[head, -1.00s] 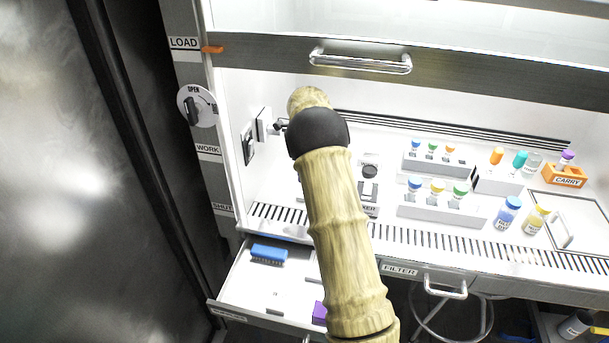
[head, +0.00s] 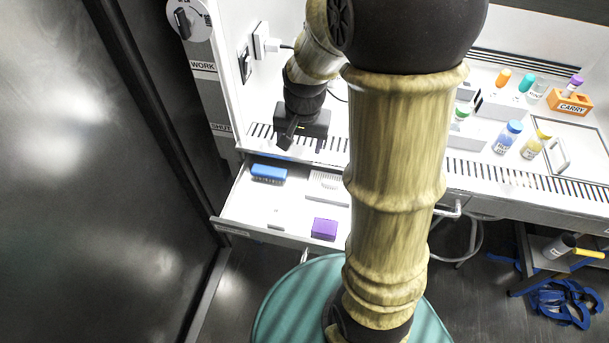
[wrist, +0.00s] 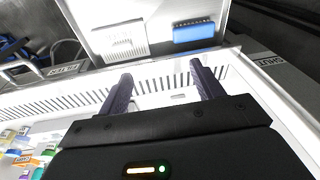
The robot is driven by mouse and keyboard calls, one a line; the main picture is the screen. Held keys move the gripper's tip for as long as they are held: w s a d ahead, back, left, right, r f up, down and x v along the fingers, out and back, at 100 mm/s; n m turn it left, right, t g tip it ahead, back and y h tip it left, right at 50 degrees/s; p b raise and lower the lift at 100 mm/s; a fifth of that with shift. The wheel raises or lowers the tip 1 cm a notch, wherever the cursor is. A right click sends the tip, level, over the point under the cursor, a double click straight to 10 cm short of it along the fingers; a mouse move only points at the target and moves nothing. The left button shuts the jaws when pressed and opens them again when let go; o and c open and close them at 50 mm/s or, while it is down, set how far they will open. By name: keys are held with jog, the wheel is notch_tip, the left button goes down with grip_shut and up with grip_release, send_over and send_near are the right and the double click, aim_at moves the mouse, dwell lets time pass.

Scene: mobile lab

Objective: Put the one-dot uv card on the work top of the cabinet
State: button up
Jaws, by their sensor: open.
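The open drawer (head: 250,206) below the cabinet's front left holds small things, including tiny grey and white pieces. I cannot make out a one-dot uv card among them. The cabinet's work top (head: 478,140) is white, with a slotted strip along its front. My gripper (head: 305,146) hangs over the left end of this strip, behind the drawer. In the wrist view, my gripper (wrist: 158,85) has its two dark fingers apart with nothing held between them. A small grey patch (wrist: 178,98) lies beyond the fingers; I cannot tell what it is.
The drawer holds a blue block (head: 269,173), a pale ribbed piece (head: 328,183) and a purple box (head: 324,229). Capped vials, white racks and an orange carrier (head: 570,102) stand on the right of the work top. My arm hides its middle. A dark panel (head: 90,190) stands left.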

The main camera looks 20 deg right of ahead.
jog(key=s+a+f+n, duration=0.1)
jog(key=s+a+n, duration=0.1)
jog(key=s+n, duration=0.4)
jog(key=s, duration=0.3)
jog(key=shift+a+t, duration=0.15)
jog(key=shift+t, duration=0.15)
dwell(0.4)
